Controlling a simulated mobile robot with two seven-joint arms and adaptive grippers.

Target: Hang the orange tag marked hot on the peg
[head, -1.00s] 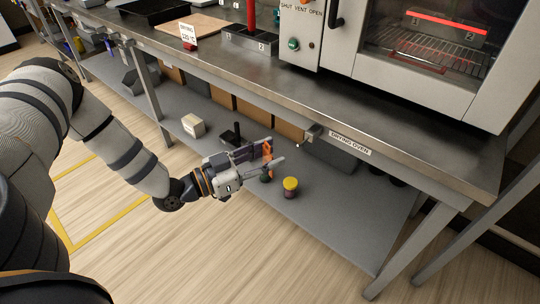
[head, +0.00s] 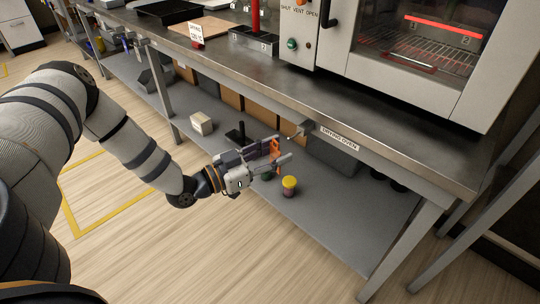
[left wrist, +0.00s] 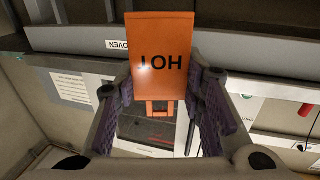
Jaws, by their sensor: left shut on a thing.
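The orange tag (head: 275,157) is in my left gripper (head: 281,151), which is shut on it below the bench's front edge. In the left wrist view the tag (left wrist: 160,45) stands between the fingers of my left gripper (left wrist: 162,82), with its word HOT upside down in the picture. The peg (head: 293,136) is small and sticks out from a bracket under the front edge of the bench. The tag is just left of and below it in the head view; contact cannot be made out. My right gripper is not in view.
The bench (head: 385,155) carries a drying oven (head: 420,75). On its lower shelf (head: 330,215) stand a yellow-capped jar (head: 289,186) close to my gripper and a pale box (head: 202,124). The wooden floor in front is clear.

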